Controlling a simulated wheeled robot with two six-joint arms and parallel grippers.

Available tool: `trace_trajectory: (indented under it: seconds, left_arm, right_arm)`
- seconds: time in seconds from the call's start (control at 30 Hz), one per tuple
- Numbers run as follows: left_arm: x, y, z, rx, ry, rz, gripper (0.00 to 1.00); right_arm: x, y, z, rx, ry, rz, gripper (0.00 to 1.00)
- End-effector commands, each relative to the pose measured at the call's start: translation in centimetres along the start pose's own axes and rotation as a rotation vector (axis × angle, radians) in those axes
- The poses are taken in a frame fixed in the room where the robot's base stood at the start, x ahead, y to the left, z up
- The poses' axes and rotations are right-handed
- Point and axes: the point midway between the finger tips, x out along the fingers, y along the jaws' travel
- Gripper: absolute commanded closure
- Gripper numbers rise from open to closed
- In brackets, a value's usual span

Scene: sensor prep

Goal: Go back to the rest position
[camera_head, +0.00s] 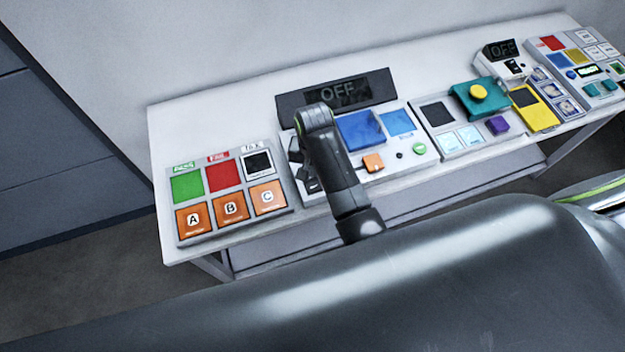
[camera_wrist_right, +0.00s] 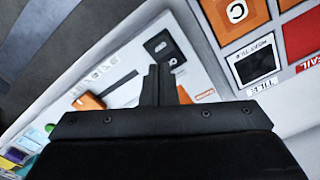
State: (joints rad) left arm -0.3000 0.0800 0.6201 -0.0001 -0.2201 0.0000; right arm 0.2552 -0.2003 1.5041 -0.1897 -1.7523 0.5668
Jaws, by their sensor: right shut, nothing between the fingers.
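My right arm (camera_head: 337,165) reaches over the white table (camera_head: 168,125) in the head view, in front of the middle panel and its OFF display (camera_head: 340,93). My right gripper (camera_wrist_right: 160,80) shows in the right wrist view with its dark fingers together and nothing between them. It is over the light middle panel, near a black square part (camera_wrist_right: 165,46) and an orange part (camera_wrist_right: 90,101). Whether the fingers touch the panel cannot be told. My left gripper is in neither view.
A panel with a green pad (camera_head: 187,187), a red pad (camera_head: 220,175) and orange A, B and C pads stands at left. A teal box with a yellow button (camera_head: 478,91), a yellow device (camera_head: 533,109) and another panel (camera_head: 585,62) stand at right. A wall backs the table.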

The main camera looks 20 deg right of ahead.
Motion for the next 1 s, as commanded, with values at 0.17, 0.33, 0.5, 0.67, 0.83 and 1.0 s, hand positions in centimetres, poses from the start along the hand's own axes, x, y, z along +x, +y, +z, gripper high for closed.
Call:
trace_trajectory:
  seconds: [0.17, 0.33, 0.5, 0.67, 0.83, 1.0]
  left_arm:
    - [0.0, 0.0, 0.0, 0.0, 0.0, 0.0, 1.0]
    - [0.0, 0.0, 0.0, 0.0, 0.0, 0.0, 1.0]
    - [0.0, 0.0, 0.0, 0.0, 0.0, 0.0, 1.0]
    - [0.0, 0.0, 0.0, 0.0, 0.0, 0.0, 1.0]
    - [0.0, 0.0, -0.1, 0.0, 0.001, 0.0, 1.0]
    - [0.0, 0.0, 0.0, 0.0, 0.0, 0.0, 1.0]
  right_arm:
    - [0.0, 0.0, 0.0, 0.0, 0.0, 0.0, 1.0]
    - [0.0, 0.0, 0.0, 0.0, 0.0, 0.0, 1.0]
    - [0.5, 2.4, 0.4, -0.006, 0.018, -0.005, 1.0]
    - [0.9, 8.7, 2.0, -0.046, 0.083, -0.012, 1.0]
    - [-0.5, 15.9, 5.0, -0.137, 0.177, 0.001, 1.0]
    - [-2.9, 20.6, 7.8, -0.238, 0.251, 0.023, 1.0]
